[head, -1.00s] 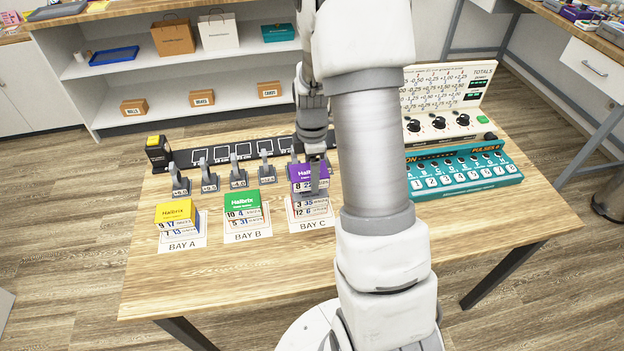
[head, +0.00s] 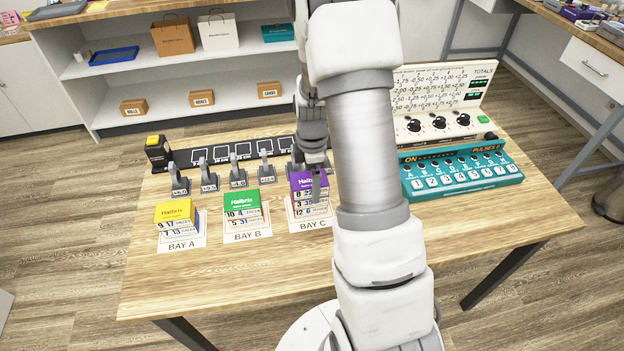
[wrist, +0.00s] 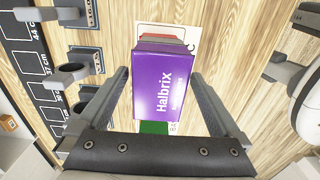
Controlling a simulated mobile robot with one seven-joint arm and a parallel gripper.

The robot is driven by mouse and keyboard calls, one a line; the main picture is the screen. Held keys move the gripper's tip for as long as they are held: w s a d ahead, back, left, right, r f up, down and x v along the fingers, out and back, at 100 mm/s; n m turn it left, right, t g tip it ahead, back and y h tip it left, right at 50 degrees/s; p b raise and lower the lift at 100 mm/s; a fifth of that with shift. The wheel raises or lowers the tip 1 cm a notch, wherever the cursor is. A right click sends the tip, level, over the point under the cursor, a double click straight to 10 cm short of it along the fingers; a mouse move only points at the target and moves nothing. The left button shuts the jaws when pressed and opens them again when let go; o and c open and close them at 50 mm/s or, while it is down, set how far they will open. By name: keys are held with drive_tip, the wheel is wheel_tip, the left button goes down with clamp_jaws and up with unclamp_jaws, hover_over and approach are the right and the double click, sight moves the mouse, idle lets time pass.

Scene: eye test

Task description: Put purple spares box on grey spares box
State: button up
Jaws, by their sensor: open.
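The purple box (head: 309,183) is on top of the stack at Bay C, with its lid print facing up. It sits directly on the box below (head: 312,204), with no clear gap. That box's colour hardly shows in the head view; a greyish edge and a reddish edge show past the purple box in the wrist view. I take the greyish one for the grey box. My gripper (wrist: 160,76) is open, with one finger on each side of the purple box (wrist: 163,85) and a gap on both sides. My arm partly hides the stack in the head view.
A green box (head: 242,200) tops the stack at Bay B and a yellow box (head: 175,211) the one at Bay A. Grey upright holders (head: 238,178) stand behind them. A teal button console (head: 460,172) stands to the right. The front of the table (head: 240,280) is clear.

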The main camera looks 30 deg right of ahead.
wheel_tip(320, 180, up, 12)
drive_tip(key=p, duration=0.1)
drive_tip(key=s+a+r+m+t, duration=0.1)
drive_tip(key=s+a+r+m, duration=0.2)
drive_tip(key=r, duration=0.3)
drive_tip(key=s+a+r+m+t, duration=0.1)
drive_tip(key=s+a+r+m, duration=0.2)
drive_tip(key=a+r, duration=0.15)
drive_tip(key=s+a+r+m+t, duration=0.1)
drive_tip(key=s+a+r+m, duration=0.1)
drive_tip(key=s, duration=0.4)
drive_tip(key=s+a+r+m+t, duration=0.2)
drive_tip(key=s+a+r+m, duration=0.1)
drive_tip(key=s+m, duration=0.3)
drive_tip(key=shift+s+r+m+t+p, duration=0.3)
drive_tip(key=shift+s+r+m, duration=0.1)
drive_tip(key=shift+r, duration=0.35)
